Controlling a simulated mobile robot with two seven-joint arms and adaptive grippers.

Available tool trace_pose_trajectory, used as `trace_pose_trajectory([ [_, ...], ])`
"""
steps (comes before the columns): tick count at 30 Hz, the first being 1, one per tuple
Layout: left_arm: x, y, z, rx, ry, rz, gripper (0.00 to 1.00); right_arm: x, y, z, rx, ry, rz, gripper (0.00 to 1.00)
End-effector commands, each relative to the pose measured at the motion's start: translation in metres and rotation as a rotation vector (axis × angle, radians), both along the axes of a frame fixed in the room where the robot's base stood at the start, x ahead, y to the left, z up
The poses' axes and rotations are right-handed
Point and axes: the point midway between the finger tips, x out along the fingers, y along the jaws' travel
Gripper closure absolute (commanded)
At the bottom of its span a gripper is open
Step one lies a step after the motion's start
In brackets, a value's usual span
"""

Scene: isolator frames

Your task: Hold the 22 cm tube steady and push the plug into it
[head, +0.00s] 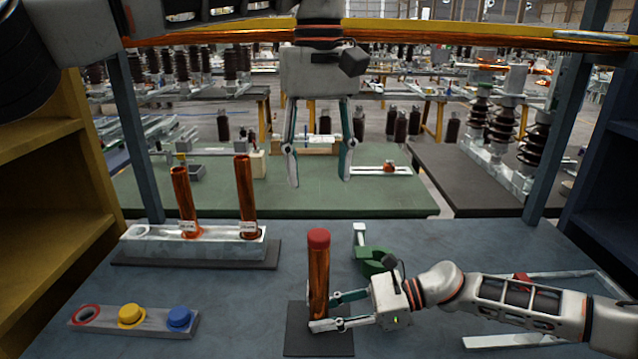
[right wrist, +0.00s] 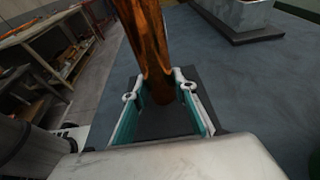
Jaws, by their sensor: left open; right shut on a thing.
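A copper-brown tube (head: 318,280) stands upright on a dark square mat (head: 300,343) on the bench. A red plug (head: 318,238) sits at its top end; how deep it is seated I cannot tell. My right gripper (head: 333,311) is shut around the lower part of the tube, coming from the right. In the right wrist view the tube (right wrist: 150,45) rises between the two fingers. My left gripper (head: 320,181) is open and empty, pointing down, above and apart from the red plug in the picture.
A rack (head: 215,250) with two standing tubes is at the back left. A plug strip (head: 105,327) at front left has a red-ringed place, a yellow plug (head: 131,314) and a blue plug (head: 179,317). A green holder (head: 374,262) stands right of the tube. Shelves flank both sides.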

Motion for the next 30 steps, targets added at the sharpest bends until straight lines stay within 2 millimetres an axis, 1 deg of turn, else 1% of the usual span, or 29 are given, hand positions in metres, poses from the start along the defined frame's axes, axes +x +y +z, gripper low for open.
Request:
trace_pose_trajectory([
  [12,0.000,0.000,0.002,0.001,0.001,0.000,0.53,0.000,0.000,0.000,0.000,0.000,0.000,0.85],
  [13,0.000,0.000,0.002,0.001,0.001,0.000,0.53,0.000,0.000,0.000,0.000,0.000,0.000,0.68],
  [15,0.000,0.000,0.002,0.001,0.001,0.000,0.53,0.000,0.000,0.000,0.000,0.000,0.000,0.54],
  [26,0.000,0.000,0.002,0.000,0.001,0.000,0.53,0.000,-0.002,0.001,0.000,0.000,-0.001,0.54],
  [29,0.000,0.000,0.002,0.000,0.001,0.000,0.53,0.001,-0.009,0.003,0.000,0.001,-0.001,0.54],
  [30,0.000,0.000,0.002,0.000,0.001,0.000,0.53,0.001,-0.015,0.004,0.000,0.000,-0.002,0.54],
])
